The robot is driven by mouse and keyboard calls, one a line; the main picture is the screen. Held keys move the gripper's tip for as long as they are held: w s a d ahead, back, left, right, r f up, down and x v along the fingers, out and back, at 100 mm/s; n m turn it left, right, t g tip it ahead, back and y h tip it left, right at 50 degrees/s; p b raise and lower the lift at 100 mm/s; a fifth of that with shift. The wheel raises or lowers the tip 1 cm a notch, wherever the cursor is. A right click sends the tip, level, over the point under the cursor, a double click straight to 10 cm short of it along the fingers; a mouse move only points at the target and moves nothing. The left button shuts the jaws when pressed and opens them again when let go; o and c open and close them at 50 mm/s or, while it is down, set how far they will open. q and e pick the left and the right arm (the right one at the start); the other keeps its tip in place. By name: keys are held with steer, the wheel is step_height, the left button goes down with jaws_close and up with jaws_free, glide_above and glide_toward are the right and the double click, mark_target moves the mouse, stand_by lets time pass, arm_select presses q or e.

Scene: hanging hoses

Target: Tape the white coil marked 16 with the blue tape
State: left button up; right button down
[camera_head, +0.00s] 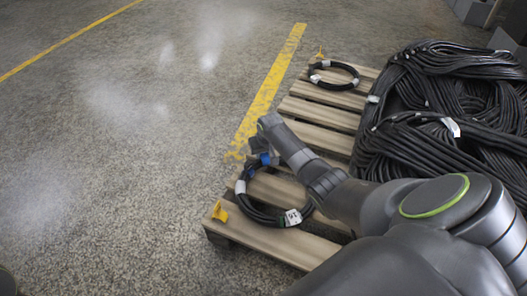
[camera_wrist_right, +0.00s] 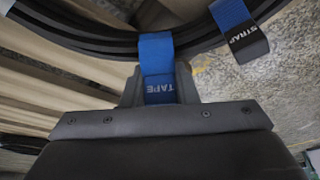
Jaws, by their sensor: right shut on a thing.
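A coil of black hose (camera_head: 262,215) lies on the near end of the wooden pallet; it looks black, not white. A white tag (camera_head: 293,217) with a mark too small to read for sure sits on it. My right gripper (camera_head: 265,152) is over the coil's far side. In the right wrist view the gripper (camera_wrist_right: 158,92) is shut on a blue tape (camera_wrist_right: 157,55) marked TAPE. The tape's upper end lies across the black hose; whether it goes around is hidden. A blue strap (camera_wrist_right: 232,18) marked STRAP hangs on the hose to the right. My left gripper is not in view.
The pallet (camera_head: 318,112) also bears a smaller black coil (camera_head: 334,83) with white bands at its far end. A large heap of black hoses (camera_head: 450,90) lies to the right. A yellow piece (camera_head: 220,212) stands at the pallet's near corner. The floor to the left is clear.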

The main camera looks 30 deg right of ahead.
steer(key=shift+s+a+f+g, duration=0.15)
steer(key=shift+s+f, duration=0.25)
steer(key=shift+f, duration=0.35)
steer(key=shift+s+a+f+g, duration=0.15)
steer(key=shift+s+f, duration=0.25)
steer(key=shift+f, duration=0.3)
steer(key=c, duration=1.6)
jaws_free()
steer(key=shift+d, duration=0.1)
steer(key=o, duration=0.5)
steer(key=shift+f, duration=0.2)
steer(key=shift+o, duration=0.2)
steer(key=shift+d, duration=0.1)
steer(key=shift+d+r, duration=0.2)
steer(key=shift+d, duration=0.05)
steer(key=shift+w+r, duration=0.15)
